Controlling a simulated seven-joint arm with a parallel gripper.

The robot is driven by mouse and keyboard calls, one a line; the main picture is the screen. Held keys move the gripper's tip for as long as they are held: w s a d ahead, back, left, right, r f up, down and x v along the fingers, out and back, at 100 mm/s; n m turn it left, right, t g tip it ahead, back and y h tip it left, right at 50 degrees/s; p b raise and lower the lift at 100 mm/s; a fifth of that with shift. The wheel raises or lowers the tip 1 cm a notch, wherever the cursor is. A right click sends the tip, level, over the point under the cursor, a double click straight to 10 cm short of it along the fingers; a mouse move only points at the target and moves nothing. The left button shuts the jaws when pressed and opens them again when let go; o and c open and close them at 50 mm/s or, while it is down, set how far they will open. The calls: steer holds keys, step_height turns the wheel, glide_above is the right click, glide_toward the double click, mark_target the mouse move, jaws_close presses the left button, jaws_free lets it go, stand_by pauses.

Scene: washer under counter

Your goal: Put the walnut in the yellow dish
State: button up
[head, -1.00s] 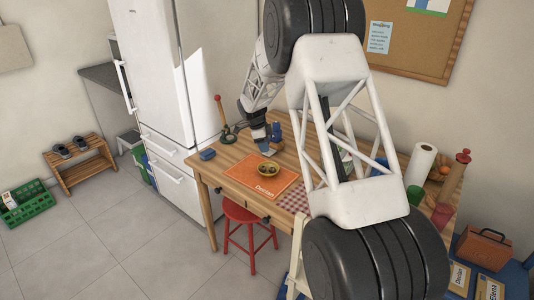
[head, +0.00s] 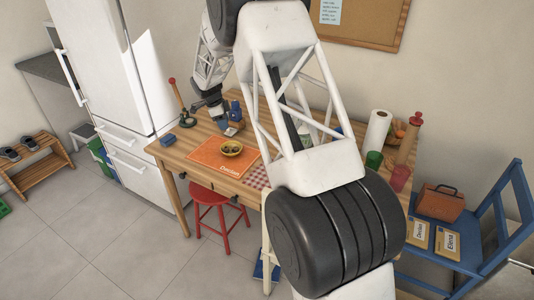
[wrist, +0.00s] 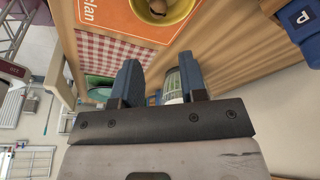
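The yellow dish (head: 231,148) sits on the orange placemat (head: 205,149) on the wooden table, with brown rounded items in it. In the wrist view, part of the dish (wrist: 180,14) shows at the top edge, with a brown, walnut-like thing (wrist: 158,6) inside. I cannot tell for certain which item is the walnut. My gripper (wrist: 160,80) is open, its two blue fingers apart with nothing held between them. In the head view my gripper (head: 219,117) is behind the dish, apart from it and above the table.
A blue box (head: 235,111) stands close to my gripper. A small blue item (head: 167,140) lies at the table's left. A paper towel roll (head: 377,130), a green cup (head: 374,159) and a red cup (head: 399,178) stand at the right. A red stool (head: 218,200) is in front.

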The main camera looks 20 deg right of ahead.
steer(key=s+d+r+n+y, duration=0.1)
steer(key=s+d+r+n, duration=0.15)
steer(key=s+r, duration=0.55)
steer(key=s+d+r+n+t, duration=0.1)
steer(key=s+r+n, duration=0.4)
steer(key=s, duration=0.5)
steer(key=s+d+r+n+y, duration=0.1)
steer(key=s+d+r+n, duration=0.1)
steer(key=s+r, duration=0.75)
steer(key=s+d+f+n+t+y, duration=0.1)
steer(key=s+n, duration=0.9)
steer(key=s, duration=2.5)
steer(key=shift+s+d+t, duration=0.35)
steer(key=shift+d+t, duration=0.25)
